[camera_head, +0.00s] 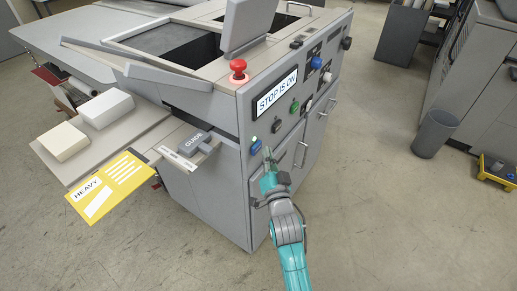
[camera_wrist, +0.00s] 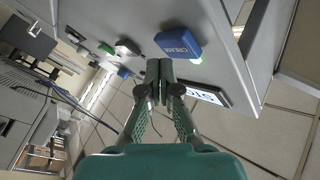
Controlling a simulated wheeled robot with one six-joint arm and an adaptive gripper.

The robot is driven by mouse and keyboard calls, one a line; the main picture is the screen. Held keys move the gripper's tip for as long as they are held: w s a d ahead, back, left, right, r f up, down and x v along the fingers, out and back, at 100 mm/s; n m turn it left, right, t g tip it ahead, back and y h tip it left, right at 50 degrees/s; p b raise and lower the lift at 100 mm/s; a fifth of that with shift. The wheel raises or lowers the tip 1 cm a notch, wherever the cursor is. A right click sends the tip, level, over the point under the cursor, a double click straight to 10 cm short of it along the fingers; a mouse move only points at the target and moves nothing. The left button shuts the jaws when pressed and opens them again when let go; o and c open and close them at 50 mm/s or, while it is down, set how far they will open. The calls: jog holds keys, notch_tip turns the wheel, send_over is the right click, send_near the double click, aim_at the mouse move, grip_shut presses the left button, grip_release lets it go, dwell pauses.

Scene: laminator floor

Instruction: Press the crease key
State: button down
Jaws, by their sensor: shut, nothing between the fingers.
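The crease key is a blue block lettered CREASE (camera_wrist: 178,42) on the machine's grey panel in the wrist view. In the head view it is the blue key (camera_head: 256,146) at the panel's lower left. My gripper (camera_head: 267,156) is just right of and below the key in the head view, its fingers shut and empty. In the wrist view the closed fingertips (camera_wrist: 159,68) show beside the key's lettered face, a little below it in the picture. I cannot tell whether they touch it.
A lit sign (camera_head: 277,92) reads STOP IS ON, with a red mushroom button (camera_head: 238,70) above. A green button (camera_head: 294,107) and other controls sit along the panel. A GUIDE block (camera_head: 192,143) and yellow HEAVY card (camera_head: 108,187) are left. The floor in front is clear.

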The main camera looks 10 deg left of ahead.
jog(key=s+d, duration=0.2)
jog(key=d, duration=0.3)
jog(key=shift+d, duration=0.35)
dwell(0.6)
jog(key=s+d+f+h, duration=0.2)
jog(key=s+d+f, duration=0.2)
jog(key=s+d, duration=0.3)
jog(key=s+d+f+g+h, duration=0.1)
jog(key=s+d+f, duration=0.3)
jog(key=s, duration=0.5)
jog(key=s+d+f+h, duration=0.2)
jog(key=s+d+f, duration=0.35)
jog(key=s, duration=0.25)
jog(key=s+d+r+h, duration=0.1)
jog(key=s+d+r, duration=0.1)
jog(key=s, duration=0.6)
jog(key=s+d+r+n+g+h, duration=0.1)
jog(key=s+d+r, duration=0.2)
jog(key=s, duration=0.5)
jog(key=s+d+r+n+g+h, duration=0.1)
jog(key=s+d+r, duration=0.1)
jog(key=s, duration=0.6)
jog(key=shift+s+d+r, duration=0.15)
jog(key=shift+r, duration=0.15)
